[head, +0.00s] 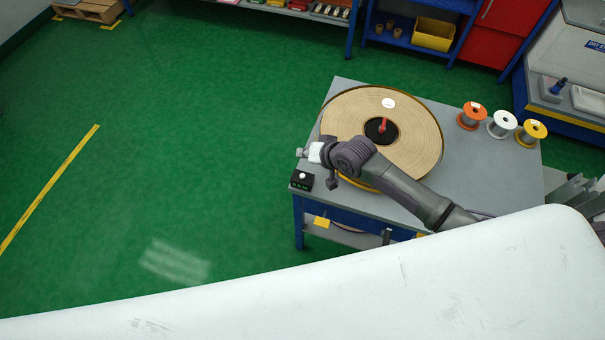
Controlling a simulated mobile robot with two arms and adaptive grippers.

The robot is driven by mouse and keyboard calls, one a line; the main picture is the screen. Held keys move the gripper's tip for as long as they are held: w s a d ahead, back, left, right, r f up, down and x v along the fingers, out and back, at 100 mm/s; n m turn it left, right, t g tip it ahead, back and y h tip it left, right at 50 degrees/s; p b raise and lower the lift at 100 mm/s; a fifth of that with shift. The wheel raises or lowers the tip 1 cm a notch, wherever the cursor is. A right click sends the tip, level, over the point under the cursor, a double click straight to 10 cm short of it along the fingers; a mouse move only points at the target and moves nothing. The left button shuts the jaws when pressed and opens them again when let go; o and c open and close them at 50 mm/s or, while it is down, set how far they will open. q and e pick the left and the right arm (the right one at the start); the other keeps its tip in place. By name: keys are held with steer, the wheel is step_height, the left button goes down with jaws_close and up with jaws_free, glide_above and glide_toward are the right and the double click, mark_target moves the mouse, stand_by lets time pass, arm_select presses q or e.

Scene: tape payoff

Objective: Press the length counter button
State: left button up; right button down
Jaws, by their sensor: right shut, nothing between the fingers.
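A small black box (301,181) with a pale round button (303,175) on top sits at the left front corner of the grey table; it looks like the length counter. My right arm reaches in from the lower right across the table. My right gripper (332,183) is shut and empty, just to the right of the box and apparently apart from it. Its height above the table is hard to tell. My left gripper is not in view.
A large tape roll (420,125) with a red-handled hub (382,127) lies on the table (470,170), partly behind my arm. Orange (471,116), white (502,124) and yellow (531,133) spools stand at the right. The green floor left of the table is clear.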

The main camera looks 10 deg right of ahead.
steer(key=b, duration=0.7)
glide_above(304, 177)
step_height(304, 177, down, 8)
steer(key=shift+r, duration=0.2)
steer(key=shift+f+b, duration=0.5)
steer(key=shift+f, duration=0.1)
steer(key=shift+f, duration=0.15)
stand_by(0.3)
steer(key=shift+f, duration=0.3)
steer(key=shift+f+b, duration=0.35)
steer(key=shift+f, duration=0.1)
stand_by(0.6)
steer(key=shift+r, duration=0.1)
stand_by(0.3)
steer(key=shift+r+p, duration=0.8)
steer(key=shift+p, duration=0.2)
